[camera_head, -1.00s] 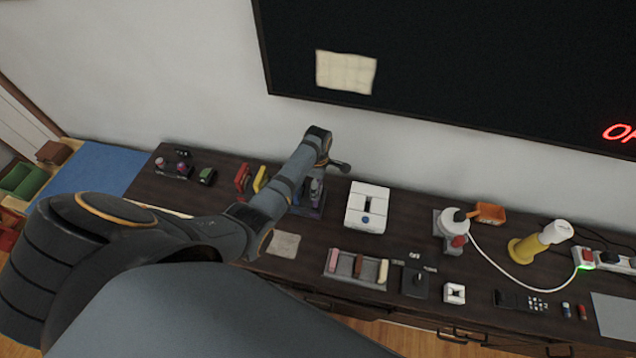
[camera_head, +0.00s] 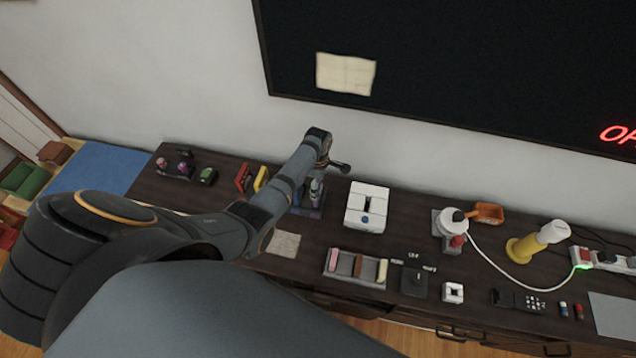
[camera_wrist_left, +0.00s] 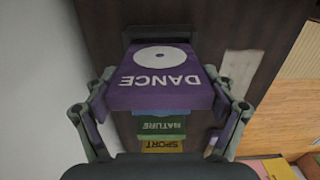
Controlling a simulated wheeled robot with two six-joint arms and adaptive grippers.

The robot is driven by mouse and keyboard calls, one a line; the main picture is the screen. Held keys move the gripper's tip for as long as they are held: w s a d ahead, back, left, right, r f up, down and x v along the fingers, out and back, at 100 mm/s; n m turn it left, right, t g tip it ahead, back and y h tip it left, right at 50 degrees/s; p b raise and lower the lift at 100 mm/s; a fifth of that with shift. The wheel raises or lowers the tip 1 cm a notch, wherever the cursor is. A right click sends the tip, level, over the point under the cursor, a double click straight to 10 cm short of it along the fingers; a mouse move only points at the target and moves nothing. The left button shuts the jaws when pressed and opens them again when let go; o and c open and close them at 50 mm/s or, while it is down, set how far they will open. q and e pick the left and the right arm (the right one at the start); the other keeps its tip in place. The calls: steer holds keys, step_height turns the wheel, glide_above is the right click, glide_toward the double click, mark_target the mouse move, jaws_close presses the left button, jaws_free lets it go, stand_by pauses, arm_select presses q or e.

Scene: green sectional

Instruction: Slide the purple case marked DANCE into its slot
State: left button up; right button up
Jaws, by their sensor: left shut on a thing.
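The purple case marked DANCE (camera_wrist_left: 160,88) is between the two fingers of my left gripper (camera_wrist_left: 160,108), which is shut on it. A dark upright piece (camera_wrist_left: 157,33) shows behind the purple case's far edge. The slot is hidden, so I cannot tell how deep the case sits. In the head view my left arm partly covers this spot.
A white box with a dark slot (camera_head: 367,207) stands right of my left gripper. Red (camera_head: 243,177) and yellow (camera_head: 260,178) pieces stand to its left. A beige square (camera_head: 284,243) and a grey tray (camera_head: 343,269) lie in front. A wall is behind.

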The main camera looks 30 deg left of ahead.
arm_select(q)
steer(key=shift+f+b, duration=2.15)
steer(key=shift+f, duration=0.7)
steer(key=o, duration=1)
steer(key=shift+o, duration=0.2)
steer(key=shift+r, duration=0.35)
step_height(320, 180, up, 11)
steer(key=shift+r, duration=0.2)
